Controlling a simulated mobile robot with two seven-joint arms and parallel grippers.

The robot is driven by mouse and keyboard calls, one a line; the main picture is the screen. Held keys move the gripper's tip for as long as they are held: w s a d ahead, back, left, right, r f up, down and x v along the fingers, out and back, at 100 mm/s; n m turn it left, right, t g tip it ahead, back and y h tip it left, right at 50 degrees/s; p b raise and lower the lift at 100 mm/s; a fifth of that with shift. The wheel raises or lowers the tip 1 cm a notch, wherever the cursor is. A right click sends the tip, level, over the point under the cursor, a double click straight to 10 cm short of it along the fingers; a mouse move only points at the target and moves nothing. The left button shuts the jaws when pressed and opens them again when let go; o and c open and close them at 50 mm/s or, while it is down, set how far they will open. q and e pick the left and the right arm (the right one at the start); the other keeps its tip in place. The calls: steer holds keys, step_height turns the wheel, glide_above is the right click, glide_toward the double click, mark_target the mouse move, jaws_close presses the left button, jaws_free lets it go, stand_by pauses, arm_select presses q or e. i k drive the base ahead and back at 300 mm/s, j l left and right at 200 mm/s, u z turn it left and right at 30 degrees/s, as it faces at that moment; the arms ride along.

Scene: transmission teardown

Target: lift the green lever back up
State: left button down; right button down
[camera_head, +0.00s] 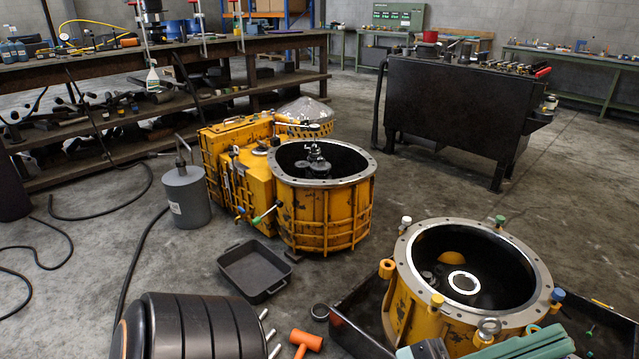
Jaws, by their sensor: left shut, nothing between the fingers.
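The green lever (265,214) is on the front of the yellow transmission housing (327,215), left of the round opening. It is a thin rod that slants down and to the left, with its small green grip at the lower end. Nothing touches the green lever that I can make out.
A black tray (254,292) lies on the floor below the lever. A grey canister (186,196) stands to the left. A black ribbed drum (195,325), an orange mallet (305,341) and a second yellow housing (410,305) are in front.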

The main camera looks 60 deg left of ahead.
mark_target(278, 204)
steer(key=z, duration=11.3)
